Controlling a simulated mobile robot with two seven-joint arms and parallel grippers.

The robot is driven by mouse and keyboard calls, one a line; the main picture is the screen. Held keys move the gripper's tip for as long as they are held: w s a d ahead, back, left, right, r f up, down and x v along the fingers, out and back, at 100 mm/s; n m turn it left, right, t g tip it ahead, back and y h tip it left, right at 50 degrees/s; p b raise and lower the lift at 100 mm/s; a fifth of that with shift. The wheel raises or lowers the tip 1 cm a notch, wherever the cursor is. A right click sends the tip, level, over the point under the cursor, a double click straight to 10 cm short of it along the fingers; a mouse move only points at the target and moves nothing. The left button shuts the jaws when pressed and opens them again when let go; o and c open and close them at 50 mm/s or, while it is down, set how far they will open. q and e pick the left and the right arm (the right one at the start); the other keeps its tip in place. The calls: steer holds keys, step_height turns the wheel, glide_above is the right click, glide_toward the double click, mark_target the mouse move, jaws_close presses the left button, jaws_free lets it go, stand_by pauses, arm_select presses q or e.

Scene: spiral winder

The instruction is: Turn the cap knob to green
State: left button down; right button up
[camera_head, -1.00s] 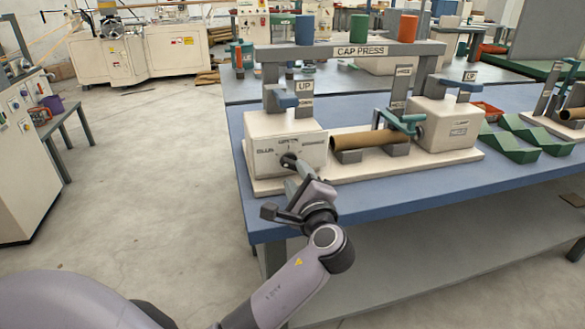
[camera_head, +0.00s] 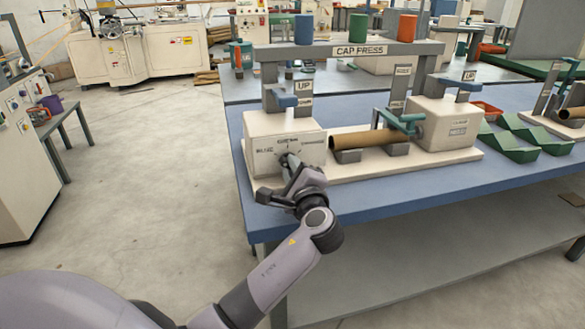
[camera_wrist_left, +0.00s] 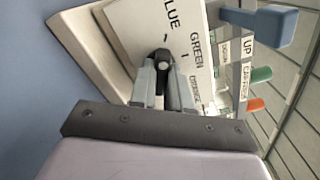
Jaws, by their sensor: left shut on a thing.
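The cap knob (camera_wrist_left: 162,63) is a small dark knob on the front of the white left housing (camera_head: 262,140) of the cap press. In the wrist view, the face around it (camera_wrist_left: 204,92) reads BLUE, GREEN and a third word, partly hidden, with tick marks. My left gripper (camera_wrist_left: 163,82) is shut on the knob, with a finger on each side. In the head view my left gripper (camera_head: 289,164) reaches the housing front and mostly covers the knob. I cannot tell which mark the knob points to. My right gripper is not in view.
Blue, green and orange caps (camera_head: 359,27) stand on the press's top beam. A brown tube (camera_head: 368,139) lies in the cradle, right of the housing. An UP lever (camera_head: 288,100) sits above the housing. Green V-shaped stands (camera_head: 520,150) are at right on the blue table (camera_head: 400,190).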

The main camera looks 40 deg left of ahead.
arm_select(q)
steer(key=shift+r+m+p, duration=0.15)
steer(key=shift+m+p, duration=0.15)
steer(key=shift+p, duration=0.25)
steer(key=m+p, duration=0.1)
steer(key=p, duration=0.1)
steer(key=m+p, duration=0.2)
steer(key=p, duration=0.1)
steer(key=m+p, duration=0.1)
steer(key=p, duration=0.1)
steer(key=shift+r+p, duration=0.25)
steer(key=shift+p, duration=0.05)
steer(key=shift+m+p, duration=0.65)
steer(key=shift+m, duration=0.05)
steer(key=m+p, duration=0.3)
steer(key=shift+f+p, duration=0.15)
steer(key=shift+p, duration=0.15)
steer(key=shift+f+m+p, duration=0.2)
steer(key=shift+m+p, duration=0.9)
steer(key=shift+m, duration=0.3)
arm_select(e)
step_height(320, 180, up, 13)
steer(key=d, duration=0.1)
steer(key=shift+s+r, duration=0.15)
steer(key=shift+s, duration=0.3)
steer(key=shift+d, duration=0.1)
